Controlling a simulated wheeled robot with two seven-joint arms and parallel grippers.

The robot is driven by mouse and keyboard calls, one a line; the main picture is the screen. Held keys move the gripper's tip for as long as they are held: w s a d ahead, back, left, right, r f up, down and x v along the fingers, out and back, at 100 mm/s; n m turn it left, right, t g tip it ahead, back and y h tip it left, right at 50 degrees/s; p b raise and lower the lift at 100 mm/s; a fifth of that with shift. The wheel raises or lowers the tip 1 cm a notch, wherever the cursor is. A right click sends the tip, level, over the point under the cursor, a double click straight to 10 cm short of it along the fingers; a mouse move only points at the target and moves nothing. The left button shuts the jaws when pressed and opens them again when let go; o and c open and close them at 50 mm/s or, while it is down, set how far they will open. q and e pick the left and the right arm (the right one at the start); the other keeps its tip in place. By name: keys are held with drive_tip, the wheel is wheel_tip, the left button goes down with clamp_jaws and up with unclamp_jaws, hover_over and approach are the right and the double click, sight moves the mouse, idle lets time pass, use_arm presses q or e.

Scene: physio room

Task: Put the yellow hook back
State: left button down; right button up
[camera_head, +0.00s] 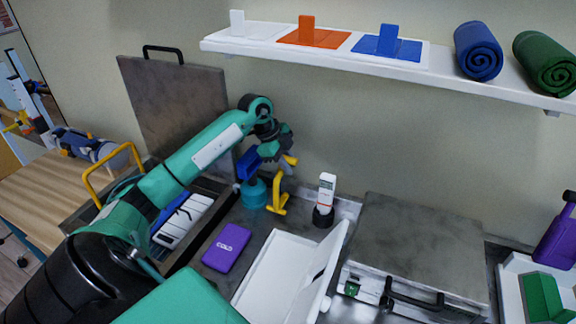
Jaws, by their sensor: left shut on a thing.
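My left gripper (280,153) reaches down over the back of the counter and is shut on the yellow hook (290,160). Only a short yellow end of the hook shows beside the fingers; the rest is hidden by the gripper. Just below stands a yellow upright piece with a foot (277,196). I cannot tell whether it touches the held hook. A blue block-like thing (248,163) above a teal round base (253,193) is close to the left of the gripper. My right gripper is not in view.
A white device in a dark holder (325,200) stands right of the yellow piece. An open white box (285,270), a purple pack (226,247) and a grey closed case (425,245) crowd the counter. A white shelf (350,58) hangs above.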

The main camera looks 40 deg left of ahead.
use_arm(q)
drive_tip(key=shift+f, duration=0.9)
drive_tip(key=c, duration=1.3)
unclamp_jaws()
drive_tip(key=b+v, duration=0.2)
drive_tip(key=v, duration=0.5)
drive_tip(key=shift+f, duration=0.1)
drive_tip(key=shift+s+a+r, duration=0.1)
drive_tip(key=shift+a+r, duration=0.05)
drive_tip(key=shift+r, duration=0.3)
